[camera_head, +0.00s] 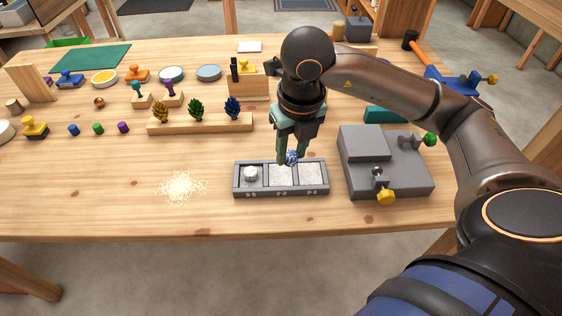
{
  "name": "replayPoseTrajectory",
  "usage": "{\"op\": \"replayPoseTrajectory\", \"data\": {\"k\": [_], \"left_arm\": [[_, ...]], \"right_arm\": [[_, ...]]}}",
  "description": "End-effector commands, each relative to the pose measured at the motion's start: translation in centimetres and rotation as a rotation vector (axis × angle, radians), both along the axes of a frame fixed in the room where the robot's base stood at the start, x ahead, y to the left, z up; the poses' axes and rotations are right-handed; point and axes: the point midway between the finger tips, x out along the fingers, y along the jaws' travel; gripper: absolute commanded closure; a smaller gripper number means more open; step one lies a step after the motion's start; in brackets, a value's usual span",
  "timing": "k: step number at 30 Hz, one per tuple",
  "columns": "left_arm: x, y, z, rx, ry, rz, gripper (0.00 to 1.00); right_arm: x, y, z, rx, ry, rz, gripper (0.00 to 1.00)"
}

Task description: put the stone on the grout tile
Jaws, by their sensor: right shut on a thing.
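My right gripper (291,155) is shut on a small blue-and-white piece (291,158), perhaps the stone, mostly hidden between the fingers. It points down over the middle compartment of a grey three-part tray (235,182); I cannot tell whether the piece touches anything below. The middle (283,177) and right (312,172) compartments show pale speckled surfaces. A round whitish piece (250,174) sits in the left compartment. Small labels on the tray's front are too small to read, and I cannot tell which part is the grout tile. My left gripper is not in view.
A grey block fixture (388,178) with a yellow knob stands right of the tray. A wooden rack (200,125) holding yellow, green and blue pieces is behind it. Pale crumbs (183,186) lie to the left. The table's front left is clear.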

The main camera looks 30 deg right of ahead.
Motion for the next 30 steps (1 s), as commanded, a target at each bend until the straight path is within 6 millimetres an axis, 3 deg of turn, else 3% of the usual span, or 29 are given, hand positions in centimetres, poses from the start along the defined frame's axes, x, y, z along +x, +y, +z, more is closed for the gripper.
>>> {"op": "replayPoseTrajectory", "data": {"k": [1,6,13,19,30], "left_arm": [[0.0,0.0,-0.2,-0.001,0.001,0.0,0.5],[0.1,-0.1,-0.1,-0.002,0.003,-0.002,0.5],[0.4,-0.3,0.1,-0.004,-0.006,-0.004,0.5],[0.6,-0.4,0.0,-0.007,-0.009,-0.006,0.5],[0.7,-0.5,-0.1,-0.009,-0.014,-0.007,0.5]], "right_arm": [[0.7,0.0,-1.2,0.0,0.005,-0.002,1.0],[2.4,-0.1,-3.1,0.0,0.001,-0.001,1.0],[3.5,-0.1,-4.3,0.0,0.001,-0.001,1.0],[3.6,-0.1,-7.3,-0.001,0.003,0.0,1.0],[3.6,-0.1,-7.9,0.0,-0.001,0.0,1.0]]}}
